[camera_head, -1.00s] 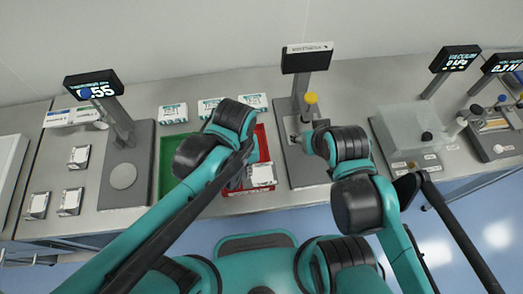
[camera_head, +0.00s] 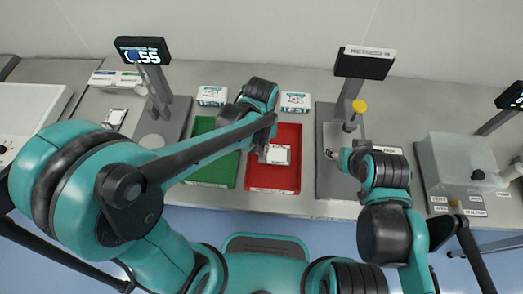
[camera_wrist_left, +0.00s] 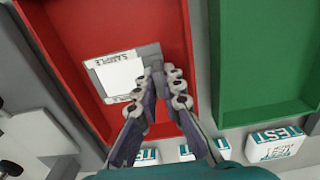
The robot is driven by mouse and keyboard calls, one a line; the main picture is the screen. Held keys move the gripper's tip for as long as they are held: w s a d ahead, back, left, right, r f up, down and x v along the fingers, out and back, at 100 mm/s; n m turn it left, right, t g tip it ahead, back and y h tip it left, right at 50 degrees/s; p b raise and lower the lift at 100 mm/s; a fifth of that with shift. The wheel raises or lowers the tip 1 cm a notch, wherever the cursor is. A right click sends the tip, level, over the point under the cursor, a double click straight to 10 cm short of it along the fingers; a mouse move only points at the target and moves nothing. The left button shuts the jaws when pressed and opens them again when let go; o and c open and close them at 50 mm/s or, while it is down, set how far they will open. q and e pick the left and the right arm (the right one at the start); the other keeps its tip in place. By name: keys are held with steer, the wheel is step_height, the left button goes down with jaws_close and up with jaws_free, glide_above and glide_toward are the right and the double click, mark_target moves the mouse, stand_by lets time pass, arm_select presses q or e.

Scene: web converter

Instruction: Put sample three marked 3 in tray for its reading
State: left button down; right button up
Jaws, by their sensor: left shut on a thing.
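A white square sample (camera_head: 278,155) with a grey border is over the red tray (camera_head: 285,184). It also shows in the left wrist view (camera_wrist_left: 119,78), where its edge reads "SAMPLE"; I cannot read its number. My left gripper (camera_head: 262,150) is shut on the edge of this sample; the fingertips (camera_wrist_left: 160,72) meet at its border. I cannot tell whether the sample touches the tray floor. The green tray (camera_head: 215,172) is beside the red one, partly hidden by my left arm. My right gripper (camera_head: 342,158) is by the grey instrument stand; its fingers are too small to judge.
A display stand (camera_head: 143,50) reading .55 is at left, with another sample (camera_head: 116,117) near it. White test boxes (camera_head: 295,102) stand behind the trays. A clear box (camera_head: 455,160) is farther right.

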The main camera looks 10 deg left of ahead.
arm_select(q)
steer(key=shift+f, duration=0.75)
steer(key=shift+f, duration=0.1)
steer(key=c, duration=1.7)
jaws_free()
